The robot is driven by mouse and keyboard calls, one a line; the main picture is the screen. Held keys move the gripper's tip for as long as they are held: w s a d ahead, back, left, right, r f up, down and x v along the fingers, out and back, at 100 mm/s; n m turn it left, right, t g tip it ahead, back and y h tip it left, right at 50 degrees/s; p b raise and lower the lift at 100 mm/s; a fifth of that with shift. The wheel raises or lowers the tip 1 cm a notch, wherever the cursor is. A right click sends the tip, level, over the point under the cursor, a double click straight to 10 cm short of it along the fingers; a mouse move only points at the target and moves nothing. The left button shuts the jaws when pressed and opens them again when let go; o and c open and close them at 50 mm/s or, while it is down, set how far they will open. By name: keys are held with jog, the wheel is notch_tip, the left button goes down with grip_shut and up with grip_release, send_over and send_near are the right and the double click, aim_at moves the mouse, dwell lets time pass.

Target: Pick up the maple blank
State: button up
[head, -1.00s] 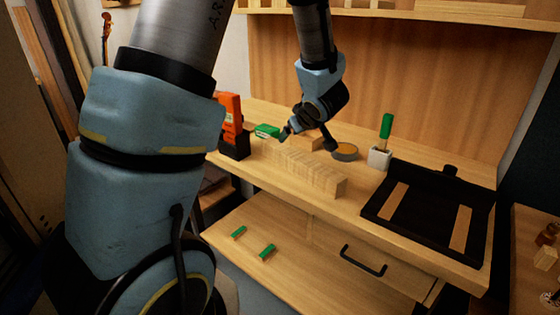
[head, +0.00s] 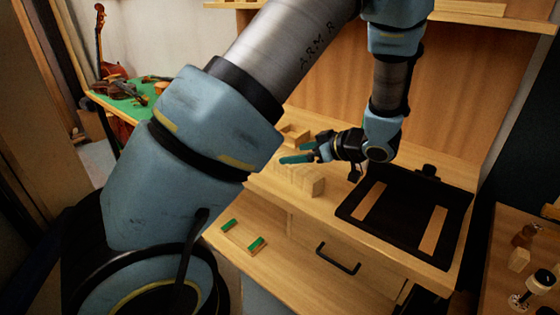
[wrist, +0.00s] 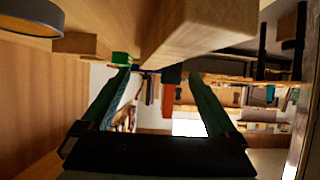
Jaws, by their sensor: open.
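A pale, ribbed wooden block or row of blocks (head: 309,183) lies on the bench, partly hidden by my gripper. A smaller wooden block (head: 296,131) lies behind it. I cannot tell for certain which one is the maple blank. My gripper (head: 290,155) is open and empty above the ribbed wood, its fingers pointing left. In the wrist view, my gripper's two green fingers (wrist: 158,74) stand apart with nothing between them. A large wooden piece (wrist: 200,30) fills the top of that view, beyond the fingertips, and a small wooden block (wrist: 80,45) is left of it.
A black tray (head: 405,238) with two wooden strips lies right of my gripper. A round tin (wrist: 58,20) and a green object (wrist: 121,58) show in the wrist view.

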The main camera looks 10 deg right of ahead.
aim_at(280, 155)
jog(key=p+x, duration=0.1)
jog(key=x, duration=0.4)
jog(key=shift+p, duration=0.3)
jog(key=shift+c, duration=0.4)
grip_shut()
jog(key=shift+r, duration=0.1)
